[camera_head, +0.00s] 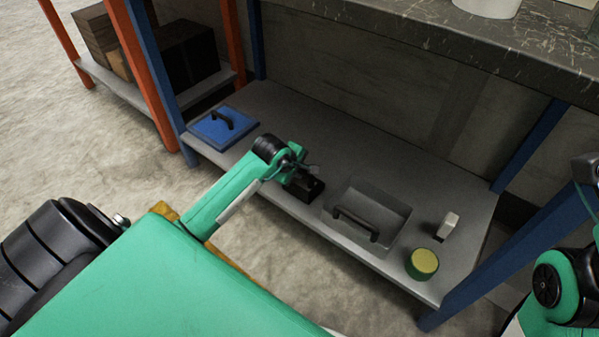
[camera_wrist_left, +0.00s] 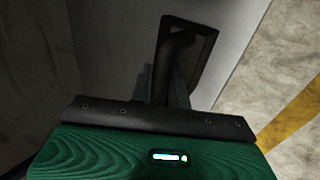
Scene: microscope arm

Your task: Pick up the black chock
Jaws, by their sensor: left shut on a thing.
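The black chock (camera_head: 306,188) is a small dark block on the grey lower shelf, near its front edge. My left gripper (camera_head: 299,173) is at the chock from above and is shut on it. In the left wrist view the dark chock (camera_wrist_left: 203,58) shows beyond the fingers (camera_wrist_left: 163,84), with a dark bar between them. The fingers hide part of the chock. The chock appears to be at shelf level; I cannot tell whether it touches the shelf. My right gripper is not in view.
On the shelf (camera_head: 290,118) are a blue lidded item (camera_head: 205,130) with a black handle at left, a grey tray (camera_head: 385,205) with a dark handle to the right, a green-yellow cylinder (camera_head: 422,264) and a small white block (camera_head: 448,225). Blue posts and a worktop (camera_head: 480,35) frame it.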

